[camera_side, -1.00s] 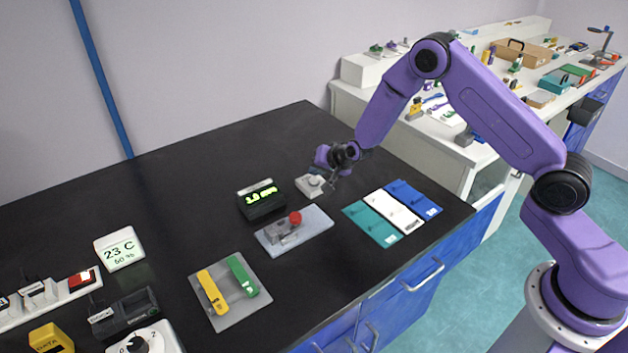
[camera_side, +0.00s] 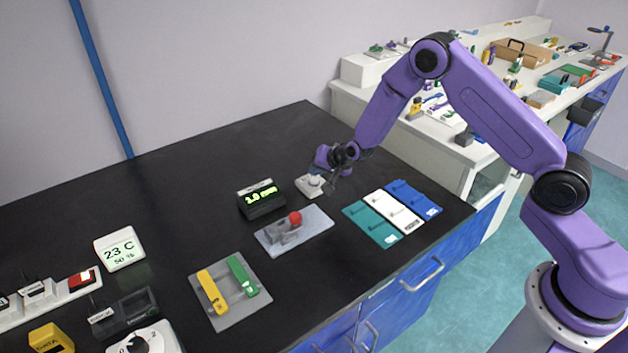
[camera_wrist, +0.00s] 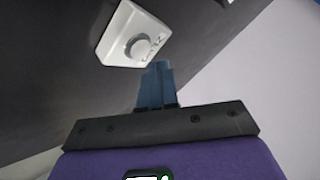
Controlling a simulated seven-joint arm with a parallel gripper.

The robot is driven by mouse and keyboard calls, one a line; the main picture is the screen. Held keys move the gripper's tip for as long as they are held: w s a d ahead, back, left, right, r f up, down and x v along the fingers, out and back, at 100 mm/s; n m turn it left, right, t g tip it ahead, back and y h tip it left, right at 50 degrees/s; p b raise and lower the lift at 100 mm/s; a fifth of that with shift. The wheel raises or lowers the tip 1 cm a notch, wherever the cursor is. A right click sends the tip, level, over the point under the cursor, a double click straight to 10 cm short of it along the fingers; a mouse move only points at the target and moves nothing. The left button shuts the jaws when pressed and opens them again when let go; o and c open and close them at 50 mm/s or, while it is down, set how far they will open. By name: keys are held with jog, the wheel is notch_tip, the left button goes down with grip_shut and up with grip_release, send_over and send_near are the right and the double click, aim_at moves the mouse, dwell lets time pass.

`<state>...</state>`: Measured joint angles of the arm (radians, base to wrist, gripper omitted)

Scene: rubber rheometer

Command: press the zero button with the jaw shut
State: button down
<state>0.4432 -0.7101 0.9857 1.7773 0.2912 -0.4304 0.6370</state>
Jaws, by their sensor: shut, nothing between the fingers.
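The zero button is a round grey-white cap (camera_wrist: 138,47) on a small white box (camera_wrist: 112,45) in the wrist view. The box also shows in the side view (camera_side: 308,187), on the black bench behind the red-knobbed fixture. My gripper (camera_wrist: 156,70) is shut and empty, its blue-grey fingers together. In the wrist view the fingertips appear just below the box. In the side view my gripper (camera_side: 329,188) is at the box's right side and partly hides it. I cannot tell whether the tips touch the box.
A black display (camera_side: 262,200) with green digits and a grey plate (camera_side: 310,236) with a red knob stand to the left and front. Teal, white and blue flat trays (camera_side: 404,217) lie to the right. The bench behind the box is clear.

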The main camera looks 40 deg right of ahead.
aim_at(317, 181)
jog(key=shift+f, duration=0.2)
jog(key=shift+f, duration=0.25)
jog(key=shift+f, duration=0.45)
dwell(0.8)
jog(key=shift+r, duration=0.9)
jog(key=shift+r, duration=0.1)
jog(key=shift+r, duration=2.4)
